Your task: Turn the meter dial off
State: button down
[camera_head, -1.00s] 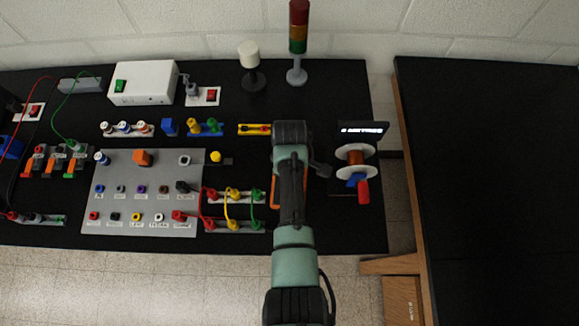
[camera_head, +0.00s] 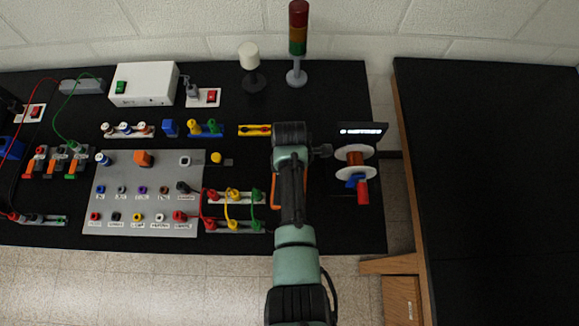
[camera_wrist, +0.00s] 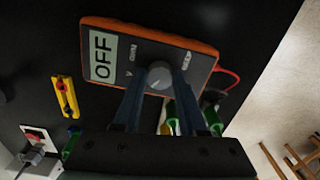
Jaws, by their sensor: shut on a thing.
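The meter (camera_wrist: 205,55) has a dark face in an orange case, and it fills the upper middle of the wrist view. Its pale display (camera_wrist: 103,56) reads OFF. The round grey dial (camera_wrist: 160,75) sits at the middle of the face, with small white labels around it. My gripper (camera_wrist: 160,82) reaches the dial from below in that view, one finger on each side, shut on it. My fingertips are hidden there.
A spool stand with a lit display (camera_head: 362,132) stands close right of my arm. A signal tower (camera_head: 298,45) stands behind. A yellow connector strip (camera_wrist: 66,97) lies beside the meter.

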dwell(0.4)
jog(key=shift+c, duration=2.3)
grip_release()
jog(key=shift+r, duration=0.1)
notch_tip(320, 180, up, 13)
jog(key=b, duration=0.2)
